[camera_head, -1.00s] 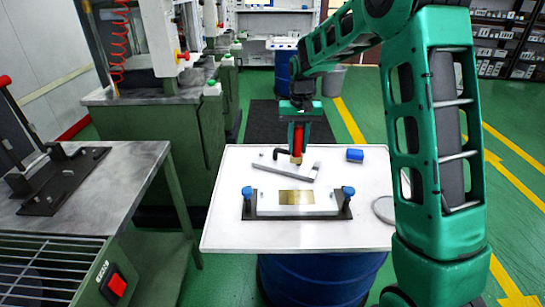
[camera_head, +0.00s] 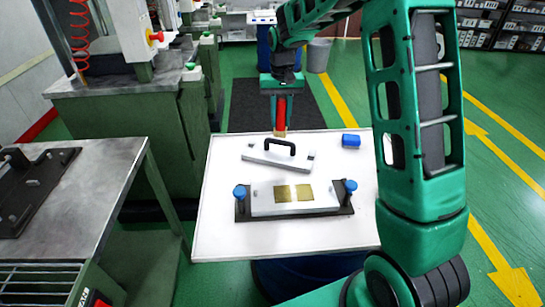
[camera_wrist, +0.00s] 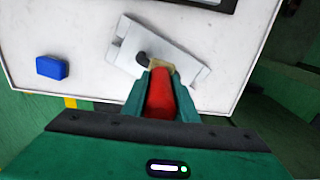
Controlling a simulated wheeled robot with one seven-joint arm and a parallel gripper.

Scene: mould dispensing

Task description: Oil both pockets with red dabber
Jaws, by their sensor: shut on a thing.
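My gripper (camera_head: 281,100) is shut on the red dabber (camera_head: 280,112), held upright with its tan tip down, above the far edge of the white table. In the wrist view the red dabber (camera_wrist: 160,97) sits between the fingers, its tip overlapping the view of the grey lid plate. The mould (camera_head: 263,203) lies nearer the robot on a dark base with a blue knob at each end. Two brass-coloured pockets, left (camera_head: 285,193) and right (camera_head: 305,192), show side by side on its top. The dabber is apart from them. Whether they carry oil cannot be told.
A grey lid plate (camera_head: 262,157) with a black handle (camera_head: 281,145) lies between the mould and the table's far edge. The white table (camera_head: 225,236) is clear in front. A steel-topped bench (camera_head: 103,185) stands left.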

